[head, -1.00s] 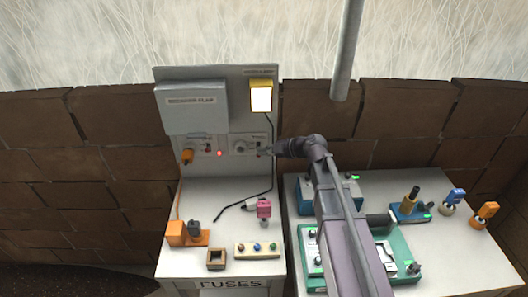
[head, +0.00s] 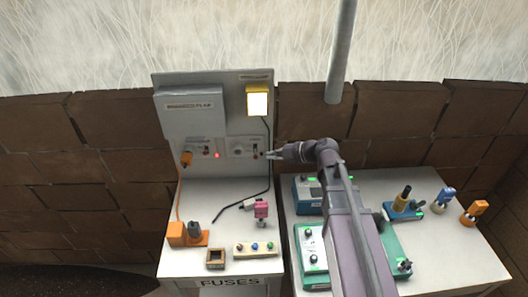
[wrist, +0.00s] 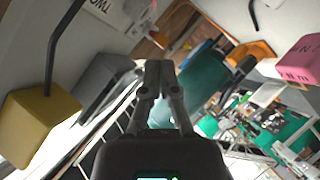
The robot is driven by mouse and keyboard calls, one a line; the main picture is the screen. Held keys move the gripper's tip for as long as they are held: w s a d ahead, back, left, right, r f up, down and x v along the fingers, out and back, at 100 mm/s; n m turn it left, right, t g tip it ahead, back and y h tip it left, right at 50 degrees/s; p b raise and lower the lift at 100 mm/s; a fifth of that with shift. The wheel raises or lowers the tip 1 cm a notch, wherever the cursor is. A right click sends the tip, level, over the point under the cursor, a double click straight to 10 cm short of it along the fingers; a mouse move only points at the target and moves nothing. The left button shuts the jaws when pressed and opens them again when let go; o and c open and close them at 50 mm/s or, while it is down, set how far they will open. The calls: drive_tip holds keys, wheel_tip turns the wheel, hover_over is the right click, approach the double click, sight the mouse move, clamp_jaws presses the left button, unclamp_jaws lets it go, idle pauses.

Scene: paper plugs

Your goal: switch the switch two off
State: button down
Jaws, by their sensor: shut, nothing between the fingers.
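A socket plate with a small reddish switch (head: 255,154) is on the right of the grey upright panel (head: 220,120); I take it for switch two. Its position is too small to read. In the wrist view a label reading TWO (wrist: 100,6) shows at the top left edge. My gripper (head: 270,155) is just right of this plate, pointing left at it, with a small gap as far as I can tell. In the wrist view my gripper (wrist: 159,66) has its fingertips together with nothing between them.
A yellow lamp (head: 257,103) glows above the plate; its black cable hangs beside my gripper. An orange plug (head: 186,159) sits in the left plate, with a red light (head: 217,155) nearby. A pink plug (head: 262,209) stands below.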

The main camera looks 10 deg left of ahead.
drive_tip(key=p+v, duration=0.1)
drive_tip(key=v, duration=0.5)
drive_tip(key=shift+s+d+f+p, duration=0.2)
drive_tip(key=shift+s+d+p, duration=0.05)
drive_tip(key=shift+s+p, duration=0.1)
drive_tip(key=shift+s+f, duration=0.1)
drive_tip(key=s+d+f+m+g+h, duration=0.1)
drive_tip(key=s+d+f+m+h, duration=0.2)
drive_tip(key=m, duration=0.4)
drive_tip(key=s+d+f+m+g+h, duration=0.1)
drive_tip(key=s+d+f+m+h, duration=0.3)
drive_tip(key=d+m, duration=0.3)
drive_tip(key=s+d+f+m+g+h, duration=0.1)
drive_tip(key=s+d+f+m+h, duration=0.2)
drive_tip(key=m, duration=0.5)
drive_tip(key=shift+s+d+f+m+g+h, duration=0.2)
drive_tip(key=shift+s+d+h, duration=0.1)
drive_tip(key=shift+d+h, duration=0.15)
drive_tip(key=shift+s+d+f+m+g+h, duration=0.1)
drive_tip(key=shift+s+d+m+h, duration=0.15)
drive_tip(key=shift+d+h, duration=0.15)
drive_tip(key=shift+s+d+m+h, duration=0.35)
drive_tip(key=shift+s+d+m, duration=0.05)
drive_tip(key=shift+d+m, duration=0.45)
